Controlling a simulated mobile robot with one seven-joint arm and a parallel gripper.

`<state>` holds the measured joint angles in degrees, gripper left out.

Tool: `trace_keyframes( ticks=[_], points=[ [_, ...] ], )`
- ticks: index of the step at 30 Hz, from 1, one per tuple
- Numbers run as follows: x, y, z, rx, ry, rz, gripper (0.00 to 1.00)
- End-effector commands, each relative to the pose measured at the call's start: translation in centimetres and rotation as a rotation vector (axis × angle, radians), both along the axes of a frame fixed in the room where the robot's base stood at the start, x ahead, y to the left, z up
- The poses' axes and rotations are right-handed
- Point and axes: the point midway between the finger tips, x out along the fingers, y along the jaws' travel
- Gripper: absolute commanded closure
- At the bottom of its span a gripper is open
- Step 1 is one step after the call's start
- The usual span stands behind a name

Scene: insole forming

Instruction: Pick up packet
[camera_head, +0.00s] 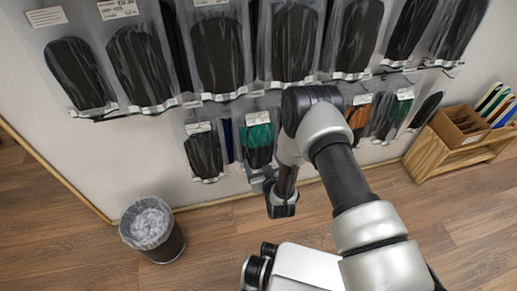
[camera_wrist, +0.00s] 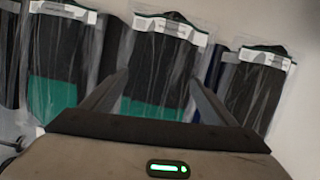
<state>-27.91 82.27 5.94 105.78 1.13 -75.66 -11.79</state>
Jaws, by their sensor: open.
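Clear packets with dark insoles hang on the wall. In the wrist view, one packet (camera_wrist: 158,75) with a black and green insole and a white label hangs between the fingers of my gripper (camera_wrist: 157,76). The fingers are apart, one on each side of it; I cannot tell if they touch it. Another black and green packet (camera_wrist: 58,65) hangs to the left, and a black packet (camera_wrist: 254,84) to the right. In the head view, a green and black packet (camera_head: 259,141) hangs in the lower row near my gripper, which my arm partly hides.
A row of larger black packets (camera_head: 217,50) hangs above on a rail. A bin (camera_head: 170,243) with a clear liner stands on the floor at left. A wooden rack (camera_head: 430,152) with a box (camera_head: 459,127) stands at right. The floor between is clear.

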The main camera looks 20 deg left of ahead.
Motion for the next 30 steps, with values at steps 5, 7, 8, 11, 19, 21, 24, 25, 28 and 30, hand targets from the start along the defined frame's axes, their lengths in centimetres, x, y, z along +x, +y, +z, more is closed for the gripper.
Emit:
trace_keyframes(
  ticks=[5,7,8,11,19,21,24,25,28,30],
  points=[
    [1.29,0.75,-0.71,-0.001,0.001,0.000,0.20],
    [1.37,0.80,-0.70,-0.001,0.001,0.000,0.20],
    [1.36,0.79,-0.68,-0.001,0.001,0.000,0.20],
    [1.34,0.78,-0.67,-0.001,0.002,0.000,0.20],
    [1.32,0.76,-0.67,-0.001,0.001,0.000,0.62],
    [1.34,0.77,-0.63,0.000,0.000,0.000,0.66],
    [1.34,0.77,-0.63,0.000,0.000,0.000,0.66],
    [1.34,0.77,-0.63,0.000,0.000,0.000,0.66],
    [1.35,0.78,-0.44,0.000,0.000,0.000,0.66],
    [1.36,0.79,-0.05,0.000,0.000,0.000,0.66]
  ],
)
